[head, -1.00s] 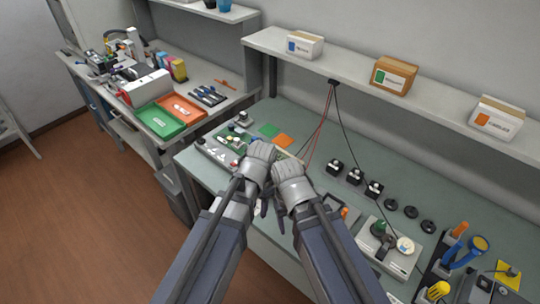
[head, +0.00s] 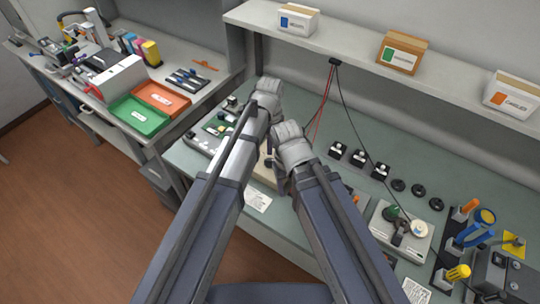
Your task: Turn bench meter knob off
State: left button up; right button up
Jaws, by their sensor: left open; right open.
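My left gripper (head: 266,98) is over the back left part of the green bench, the higher of the two. My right gripper (head: 289,146) is close beside it, lower and to the right. Both are open; their fingertips are mostly hidden by the hands and wrists. A beige box-like thing (head: 264,172) shows partly between my arms; I cannot tell whether it is the bench meter. Red and black leads (head: 321,115) hang from the shelf and run down behind my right gripper. No meter knob can be made out clearly; my arms cover that area.
A grey unit with a green knob-like part and pale dial (head: 401,230) stands on the right. Black switch blocks (head: 358,158) and round black discs (head: 418,190) lie behind it. A circuit board unit (head: 212,130) is at left. The shelf (head: 350,55) with boxes overhangs the back.

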aim_at(270, 160)
pick_arm(q)
notch_tip(270, 160, down, 8)
jog(key=b, duration=0.7)
jog(key=shift+r, duration=0.2)
pick_arm(e)
notch_tip(270, 160, down, 8)
jog(key=shift+r, duration=0.2)
pick_arm(q)
grip_shut()
